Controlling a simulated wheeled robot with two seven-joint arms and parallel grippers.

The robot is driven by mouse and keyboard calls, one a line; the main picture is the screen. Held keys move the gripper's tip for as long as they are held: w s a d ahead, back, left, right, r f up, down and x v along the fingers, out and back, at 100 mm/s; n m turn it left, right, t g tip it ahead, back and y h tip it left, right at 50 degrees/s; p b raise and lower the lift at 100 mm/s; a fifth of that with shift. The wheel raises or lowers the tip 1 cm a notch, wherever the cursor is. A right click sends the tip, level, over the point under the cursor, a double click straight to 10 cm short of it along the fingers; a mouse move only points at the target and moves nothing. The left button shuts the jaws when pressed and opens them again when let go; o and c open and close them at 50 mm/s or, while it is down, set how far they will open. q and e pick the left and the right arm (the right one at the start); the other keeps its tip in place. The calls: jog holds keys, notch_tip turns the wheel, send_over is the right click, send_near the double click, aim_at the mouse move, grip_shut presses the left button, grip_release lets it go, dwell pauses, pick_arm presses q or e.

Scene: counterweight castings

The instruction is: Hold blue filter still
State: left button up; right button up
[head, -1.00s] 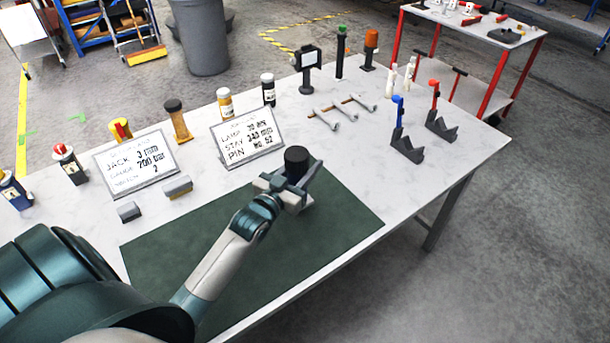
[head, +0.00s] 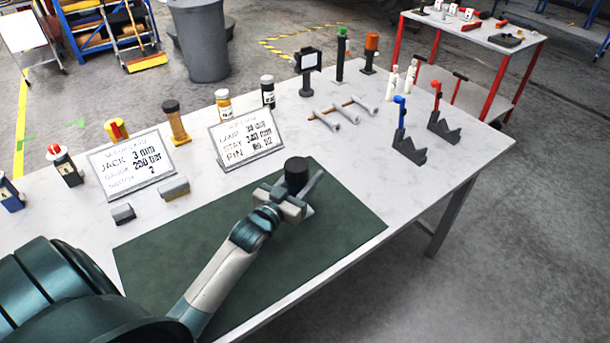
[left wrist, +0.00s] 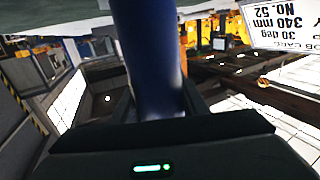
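The blue filter shows in the head view as a dark upright cylinder (head: 297,173) over the far part of the green mat (head: 215,240). My left gripper (head: 292,198) is around it, one finger on each side. In the left wrist view the filter's blue body (left wrist: 148,55) stands between the two dark fingers, which look closed against it. The fingers and hand hide its lower part, so I cannot tell whether it touches the mat. My right gripper is in neither view.
Two sign boards (head: 130,165) (head: 246,138) stand behind the mat. Several bottles and tools line the table's back. Grey rods (head: 345,113) and two dark notched stands (head: 408,148) (head: 443,127) are to the right.

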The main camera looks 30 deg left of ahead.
aim_at(292, 190)
pick_arm(q)
jog(key=o, duration=0.3)
jog(key=shift+s+r, duration=0.1)
jog(key=shift+r, duration=0.05)
jog(key=s+b, duration=0.2)
jog(key=s, duration=0.8)
jog(key=shift+s+b, duration=0.2)
jog(key=shift+b, duration=0.15)
jog(key=shift+s, duration=0.7)
jog(key=shift+r, duration=0.1)
